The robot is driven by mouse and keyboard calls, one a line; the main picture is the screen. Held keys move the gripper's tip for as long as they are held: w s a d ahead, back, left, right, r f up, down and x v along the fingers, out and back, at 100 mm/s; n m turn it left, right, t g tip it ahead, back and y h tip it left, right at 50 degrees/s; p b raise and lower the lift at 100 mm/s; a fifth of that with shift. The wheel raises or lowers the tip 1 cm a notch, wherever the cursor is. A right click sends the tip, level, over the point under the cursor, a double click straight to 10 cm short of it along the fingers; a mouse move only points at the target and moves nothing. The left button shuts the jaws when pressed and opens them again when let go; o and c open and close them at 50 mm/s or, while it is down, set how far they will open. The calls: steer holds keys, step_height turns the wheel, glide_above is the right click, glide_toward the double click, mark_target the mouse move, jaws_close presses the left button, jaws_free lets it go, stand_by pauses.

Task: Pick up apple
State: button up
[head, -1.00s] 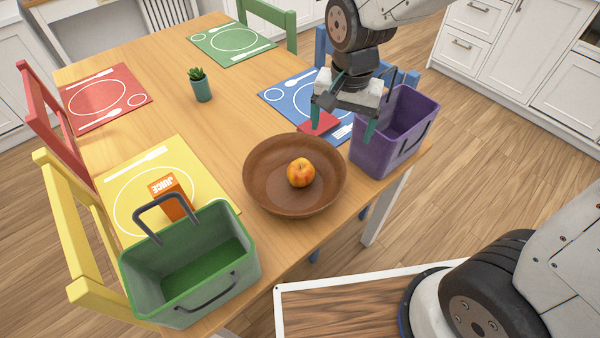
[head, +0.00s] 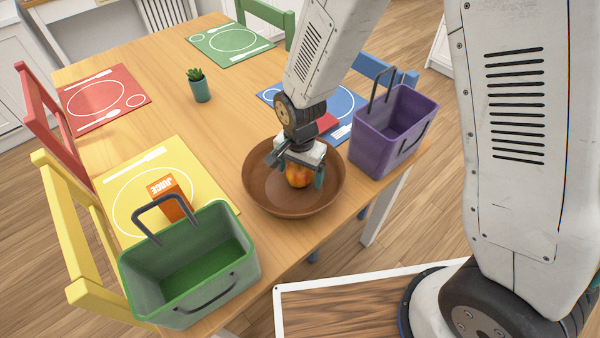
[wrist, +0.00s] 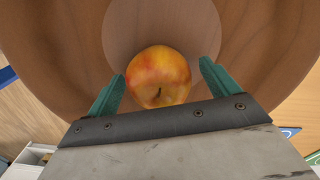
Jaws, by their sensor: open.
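A red-yellow apple (head: 298,177) sits in a round brown wooden bowl (head: 262,197) near the table's front edge. My gripper (head: 295,174) is open and reaches down into the bowl over the apple, hiding its upper part in the head view. In the wrist view the apple (wrist: 158,76) lies between the two green fingers (wrist: 160,84), with a visible gap to the right finger and a narrower one to the left. The bowl (wrist: 245,45) fills most of that view around the apple.
A purple basket (head: 392,132) stands close right of the bowl, its handle upright. A green basket (head: 190,268) with a raised handle stands at the front left. An orange juice box (head: 172,195) lies on the yellow mat (head: 128,178). A small potted plant (head: 199,86) stands farther back.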

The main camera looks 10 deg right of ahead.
steer(key=shift+f, duration=0.35)
steer(key=c, duration=1.2)
steer(key=shift+o, duration=0.2)
